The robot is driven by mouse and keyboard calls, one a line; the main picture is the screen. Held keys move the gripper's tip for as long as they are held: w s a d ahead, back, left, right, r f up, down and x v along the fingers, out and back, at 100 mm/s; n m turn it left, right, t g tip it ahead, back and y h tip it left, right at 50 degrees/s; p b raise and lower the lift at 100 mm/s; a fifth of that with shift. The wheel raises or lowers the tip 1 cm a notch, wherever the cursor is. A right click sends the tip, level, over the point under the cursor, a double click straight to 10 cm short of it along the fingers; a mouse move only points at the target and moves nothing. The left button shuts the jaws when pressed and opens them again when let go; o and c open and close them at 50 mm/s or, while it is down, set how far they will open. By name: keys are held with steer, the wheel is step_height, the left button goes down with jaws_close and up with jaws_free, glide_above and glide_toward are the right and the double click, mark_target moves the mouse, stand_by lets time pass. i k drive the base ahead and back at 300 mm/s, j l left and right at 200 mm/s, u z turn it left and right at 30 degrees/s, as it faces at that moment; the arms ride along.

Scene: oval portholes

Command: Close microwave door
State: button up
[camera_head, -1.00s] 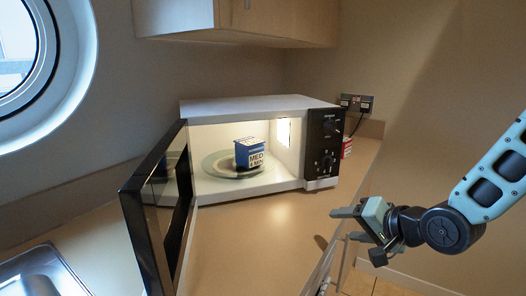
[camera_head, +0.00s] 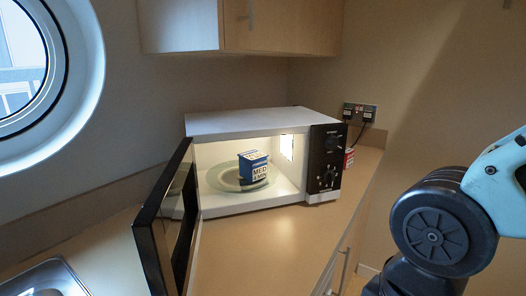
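The white microwave (camera_head: 240,124) stands on the counter with its black control panel (camera_head: 326,160) on the right. Its black-framed door (camera_head: 168,222) is hinged on the left and stands wide open, swung out toward me. The lit interior holds a round glass plate (camera_head: 219,180) with a small blue and white box (camera_head: 254,167) on it. My arm is at the right edge, apart from the door. My gripper is outside the picture, below the dark wrist joint.
A metal sink (camera_head: 42,282) is at the lower left, near the door. The counter (camera_head: 262,245) in front of the microwave is clear. Wood cabinets (camera_head: 280,28) hang above. A red box (camera_head: 349,158) and a wall socket (camera_head: 360,113) are at the right, behind the microwave.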

mark_target(172, 209)
steer(key=k+j+u, duration=0.35)
steer(key=k+j, duration=0.7)
steer(key=j+u, duration=0.4)
steer(key=l, duration=0.1)
